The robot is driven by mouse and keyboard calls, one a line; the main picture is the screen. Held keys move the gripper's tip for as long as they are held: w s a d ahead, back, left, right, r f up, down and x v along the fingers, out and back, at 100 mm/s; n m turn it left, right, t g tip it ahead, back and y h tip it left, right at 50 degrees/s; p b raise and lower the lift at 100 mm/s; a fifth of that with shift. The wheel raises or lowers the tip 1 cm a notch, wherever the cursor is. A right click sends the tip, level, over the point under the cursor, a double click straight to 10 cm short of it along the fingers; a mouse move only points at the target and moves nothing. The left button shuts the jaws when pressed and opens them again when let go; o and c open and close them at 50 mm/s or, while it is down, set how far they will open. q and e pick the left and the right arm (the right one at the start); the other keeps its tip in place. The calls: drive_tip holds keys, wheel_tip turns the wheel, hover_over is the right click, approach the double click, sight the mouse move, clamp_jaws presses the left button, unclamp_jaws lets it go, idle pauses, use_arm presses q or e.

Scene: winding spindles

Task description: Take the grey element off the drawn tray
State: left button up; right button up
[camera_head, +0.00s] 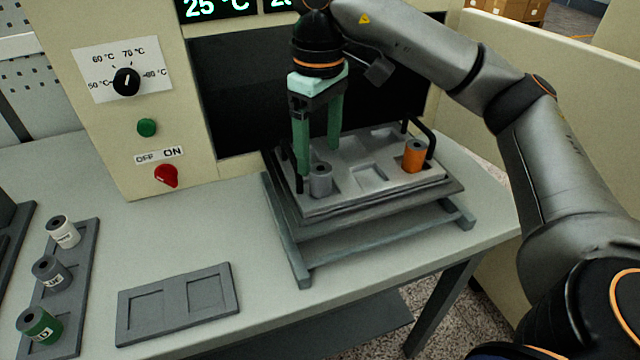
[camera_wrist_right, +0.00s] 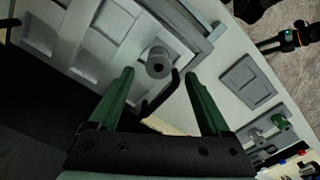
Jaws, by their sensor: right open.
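The grey element (camera_head: 320,180) stands upright in a front-left recess of the drawn tray (camera_head: 375,195). My right gripper (camera_head: 318,165) is open above the left part of the tray, its green fingers pointing down near the grey element. In the head view the left finger overlaps the space just left of the element. In the right wrist view the grey element (camera_wrist_right: 159,62) shows beyond and between the open fingertips (camera_wrist_right: 158,75), with nothing held. An orange element (camera_head: 414,155) stands at the tray's right side.
Black handles (camera_head: 428,135) rise at the tray's sides. A rack (camera_head: 70,285) with white, grey and green elements stands at the left. An empty two-recess plate (camera_head: 178,303) lies on the table. The oven's control panel (camera_head: 125,75) is behind.

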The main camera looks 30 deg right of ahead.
sight(321, 168)
drive_tip(key=shift+d+f, duration=0.15)
drive_tip(key=shift+f, duration=2.6)
drive_tip(key=shift+c, duration=0.3)
clamp_jaws()
